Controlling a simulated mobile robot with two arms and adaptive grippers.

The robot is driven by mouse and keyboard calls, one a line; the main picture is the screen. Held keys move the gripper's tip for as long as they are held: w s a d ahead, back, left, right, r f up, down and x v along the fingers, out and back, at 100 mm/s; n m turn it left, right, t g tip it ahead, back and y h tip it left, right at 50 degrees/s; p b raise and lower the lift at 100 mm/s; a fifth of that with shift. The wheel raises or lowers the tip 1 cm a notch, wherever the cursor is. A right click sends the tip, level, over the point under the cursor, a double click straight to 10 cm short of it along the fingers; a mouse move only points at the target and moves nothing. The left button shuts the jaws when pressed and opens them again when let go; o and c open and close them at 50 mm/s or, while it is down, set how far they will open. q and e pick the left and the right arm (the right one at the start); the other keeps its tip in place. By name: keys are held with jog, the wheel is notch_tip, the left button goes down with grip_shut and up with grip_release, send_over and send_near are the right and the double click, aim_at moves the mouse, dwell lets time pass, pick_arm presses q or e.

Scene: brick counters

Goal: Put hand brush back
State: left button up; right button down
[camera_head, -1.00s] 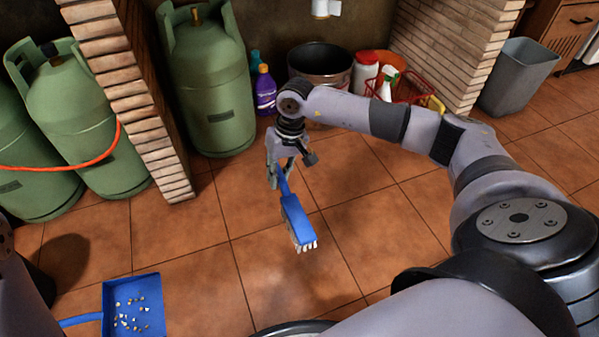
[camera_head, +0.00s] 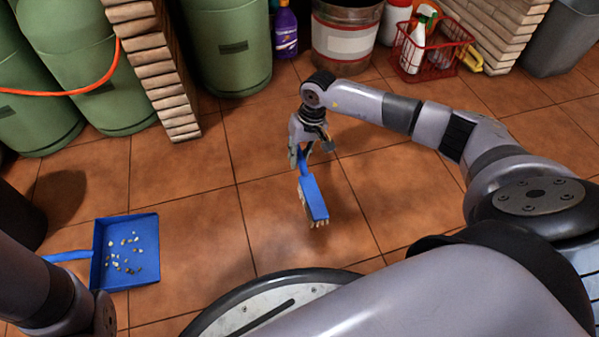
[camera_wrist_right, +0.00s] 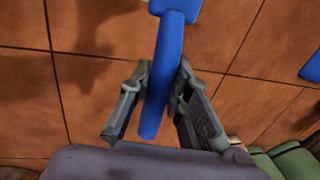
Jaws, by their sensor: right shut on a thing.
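The blue hand brush (camera_head: 314,198) hangs above the tiled floor in the head view, with its pale bristles toward the lower left side. My right gripper (camera_head: 300,160) is shut on the brush's handle. In the right wrist view the blue handle (camera_wrist_right: 165,65) runs between the two fingers of my right gripper (camera_wrist_right: 152,105). My left arm shows at the lower left of the head view, but its gripper is out of the picture.
A blue dustpan (camera_head: 125,252) with several crumbs lies on the floor at left. Green gas cylinders (camera_head: 225,45) stand beside brick pillars. A purple bottle (camera_head: 286,32), a metal bucket (camera_head: 345,38) and a red basket (camera_head: 433,58) stand at the back. The middle floor is clear.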

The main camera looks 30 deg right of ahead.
jog(key=b+x, duration=0.1)
jog(key=x, duration=0.2)
jog(key=d+b+x, duration=0.1)
jog(key=b+x, duration=0.1)
jog(key=x, duration=0.1)
jog(key=shift+s+d+f, duration=0.1)
jog(key=shift+s, duration=0.05)
jog(key=c, duration=1.5)
grip_release()
